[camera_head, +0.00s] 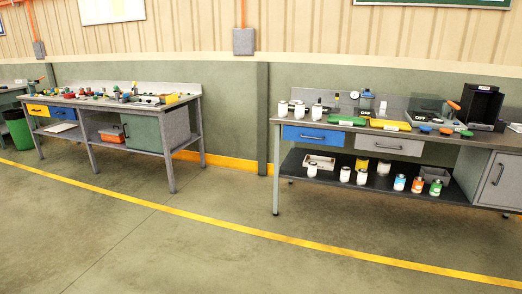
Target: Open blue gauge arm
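A small blue-grey device (366,101) stands at the back of the right workbench (330,139). A small round white dial (354,95) is beside it. They are too small and far to tell whether this is the blue gauge arm, or whether any arm is open or shut. A low blue piece (425,129) lies near the bench's front edge, beside an orange-red one and a green one. Neither of my grippers is in view.
Several white cans stand on the right bench's left end; more cans and bins sit on its lower shelf (330,183). A cluttered left bench (135,102) and a green bin (18,128) stand farther away. The floor (210,235) in front is clear.

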